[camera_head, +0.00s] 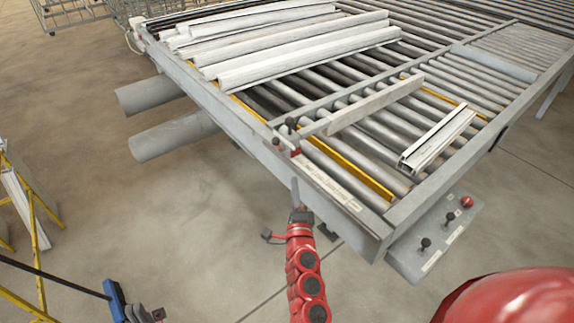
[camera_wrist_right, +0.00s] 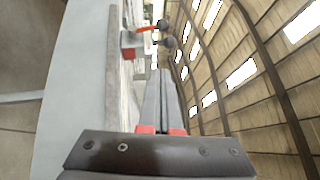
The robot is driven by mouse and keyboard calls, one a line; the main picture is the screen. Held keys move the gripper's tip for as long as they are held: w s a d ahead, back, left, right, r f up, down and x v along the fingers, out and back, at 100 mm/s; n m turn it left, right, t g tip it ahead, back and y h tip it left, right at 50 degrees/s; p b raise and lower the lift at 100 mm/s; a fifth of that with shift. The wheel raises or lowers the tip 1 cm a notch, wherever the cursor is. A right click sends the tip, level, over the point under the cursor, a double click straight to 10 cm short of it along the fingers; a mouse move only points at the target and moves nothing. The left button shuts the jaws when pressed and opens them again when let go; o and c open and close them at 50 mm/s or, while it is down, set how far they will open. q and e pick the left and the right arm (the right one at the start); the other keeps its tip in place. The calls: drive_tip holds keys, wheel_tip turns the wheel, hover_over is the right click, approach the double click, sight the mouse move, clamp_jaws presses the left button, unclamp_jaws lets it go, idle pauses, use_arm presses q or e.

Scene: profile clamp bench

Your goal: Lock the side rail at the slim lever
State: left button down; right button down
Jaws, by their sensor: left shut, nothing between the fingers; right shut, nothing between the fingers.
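The red clamp block (camera_head: 289,149) sits on the near frame of the roller table, with dark-knobbed levers (camera_head: 290,122) on it. I cannot tell which lever is the slim one. A pale side rail (camera_head: 375,105) lies across the rollers beyond the clamp. My right gripper (camera_head: 295,182) is shut and empty, just below the clamp, pointing at it. In the right wrist view its closed fingers (camera_wrist_right: 165,98) point toward the dark knobs (camera_wrist_right: 168,42), apart from them. The red block (camera_wrist_right: 130,42) is to their left. My left gripper (camera_head: 135,311) is shut at the bottom left, partly cut off.
Long white profiles (camera_head: 300,55) are stacked on the rollers at the back. A short channel profile (camera_head: 437,140) lies at the right. A control panel (camera_head: 435,245) with a red button juts from the near right corner. A yellow stand (camera_head: 38,215) is at left.

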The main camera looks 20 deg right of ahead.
approach(278, 146)
drive_tip(key=w+d+r, duration=0.1)
drive_tip(key=d+r, duration=0.1)
drive_tip(key=d, duration=0.2)
drive_tip(key=w+a+b, duration=0.1)
drive_tip(key=w+a+r, duration=0.1)
drive_tip(key=w, duration=0.1)
drive_tip(key=shift+w+r+b, duration=0.1)
drive_tip(key=shift+w+b, duration=0.1)
drive_tip(key=shift+b, duration=0.2)
